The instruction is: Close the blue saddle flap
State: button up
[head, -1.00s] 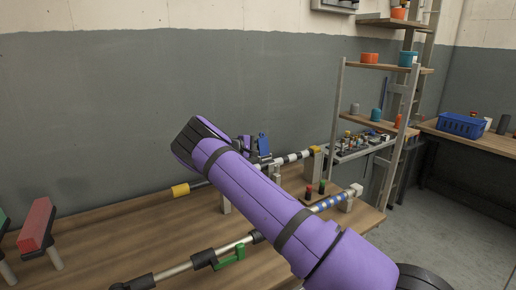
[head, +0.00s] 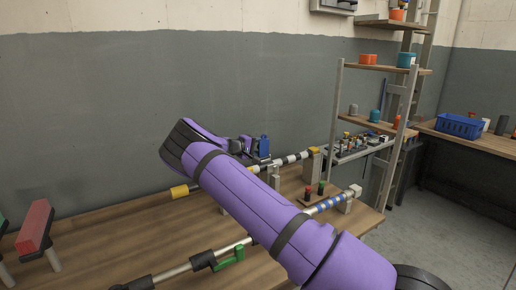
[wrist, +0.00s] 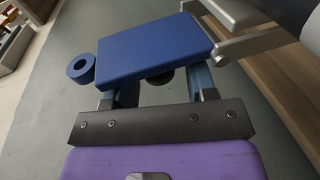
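The blue saddle flap (wrist: 153,48) is a flat blue plate that fills the upper middle of the wrist view. In the head view the blue flap (head: 264,147) stands upright above the rod at the back of the bench. My gripper (wrist: 160,82) is close to the flap, its two fingers apart on either side of a dark round part. The flap hides the fingertips, and I cannot tell whether they touch it. In the head view my gripper (head: 244,146) is small and just left of the flap.
A blue ring-shaped part (wrist: 81,68) is left of the flap. A grey metal bracket (wrist: 240,42) is to its right. A red block (head: 35,228) is at far left.

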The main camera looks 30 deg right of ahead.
jog(key=shift+a, duration=0.1)
jog(key=v, duration=1)
jog(key=shift+s+a, duration=0.15)
jog(key=shift+a, duration=0.15)
jog(key=s+d+r+m+y, duration=0.1)
jog(key=s+r+y, duration=0.2)
jog(key=s+r, duration=0.35)
jog(key=s+d+r+m+g+y, duration=0.1)
jog(key=s+r+y, duration=0.25)
jog(key=s, duration=0.55)
jog(key=s+r+m+y, duration=0.1)
jog(key=s+r+y, duration=0.3)
jog(key=s, duration=0.4)
jog(key=s+a+r+t+y, duration=0.1)
jog(key=s+a, duration=0.3)
jog(key=s, duration=0.6)
jog(key=s+a+r+n+t+y, duration=0.1)
jog(key=s+a+r+t+y, duration=0.1)
jog(key=s, duration=0.9)
jog(key=s+a+r+t+y, duration=0.1)
jog(key=s+a+r, duration=0.3)
jog(key=s, duration=0.7)
jog(key=shift+s+a+n+y, duration=0.15)
jog(key=shift+a+n+y, duration=0.25)
jog(key=shift+a, duration=0.95)
